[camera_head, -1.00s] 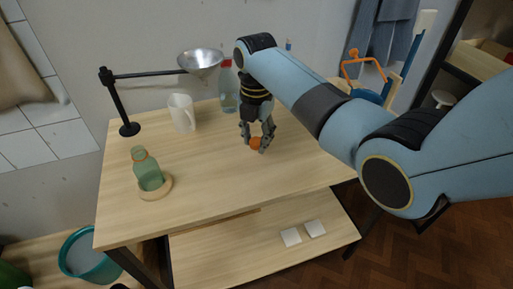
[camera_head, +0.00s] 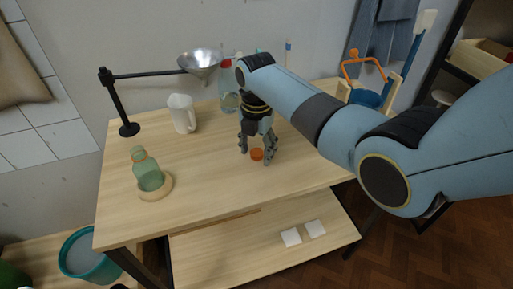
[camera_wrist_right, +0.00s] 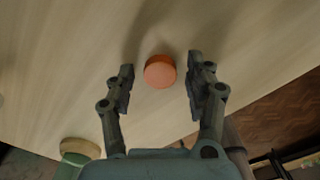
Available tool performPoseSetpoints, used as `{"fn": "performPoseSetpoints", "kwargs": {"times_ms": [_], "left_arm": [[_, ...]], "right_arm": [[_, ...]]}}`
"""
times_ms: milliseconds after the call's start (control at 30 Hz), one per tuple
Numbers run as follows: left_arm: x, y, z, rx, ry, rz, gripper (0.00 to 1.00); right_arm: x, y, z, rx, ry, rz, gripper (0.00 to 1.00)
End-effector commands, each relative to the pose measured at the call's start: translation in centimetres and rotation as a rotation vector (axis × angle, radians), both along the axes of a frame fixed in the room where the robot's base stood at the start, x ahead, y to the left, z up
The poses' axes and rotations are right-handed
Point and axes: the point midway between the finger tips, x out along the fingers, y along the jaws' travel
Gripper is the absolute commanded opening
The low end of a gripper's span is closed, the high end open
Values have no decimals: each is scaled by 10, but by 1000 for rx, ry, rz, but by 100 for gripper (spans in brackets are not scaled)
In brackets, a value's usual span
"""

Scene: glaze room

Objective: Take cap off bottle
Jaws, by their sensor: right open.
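The orange cap (camera_head: 257,154) lies on the wooden table, apart from the bottle. It also shows in the right wrist view (camera_wrist_right: 160,71), between my fingers and touching neither. My right gripper (camera_head: 257,158) is open and empty, pointing down just above the cap; its two fingers also show in the right wrist view (camera_wrist_right: 160,85). The green bottle (camera_head: 149,176) stands in a round wooden ring (camera_head: 156,193) at the left of the table, its neck without a cap. My left gripper is in neither view.
A white jug (camera_head: 182,114), a clear bottle with a red top (camera_head: 227,88) and a metal funnel on a black stand (camera_head: 199,65) are at the back. The table front (camera_head: 215,205) is clear. A teal bucket (camera_head: 90,258) stands at lower left.

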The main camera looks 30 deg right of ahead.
Motion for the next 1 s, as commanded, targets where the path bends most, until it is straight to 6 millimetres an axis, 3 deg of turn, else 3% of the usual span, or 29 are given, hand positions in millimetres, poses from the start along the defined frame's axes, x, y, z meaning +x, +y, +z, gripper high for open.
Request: {"fn": "performPoseSetpoints", "kwargs": {"times_ms": [167, 633, 800, 1000], "left_arm": [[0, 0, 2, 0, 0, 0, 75], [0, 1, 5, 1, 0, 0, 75], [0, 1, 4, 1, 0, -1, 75], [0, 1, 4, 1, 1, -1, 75]], "right_arm": [[1, 0, 11, 0, -4, 0, 54], [1, 0, 105, 1, -3, 0, 54], [1, 0, 120, 1, -1, 0, 54], [-1, 0, 121, -1, -1, -10, 54]]}}
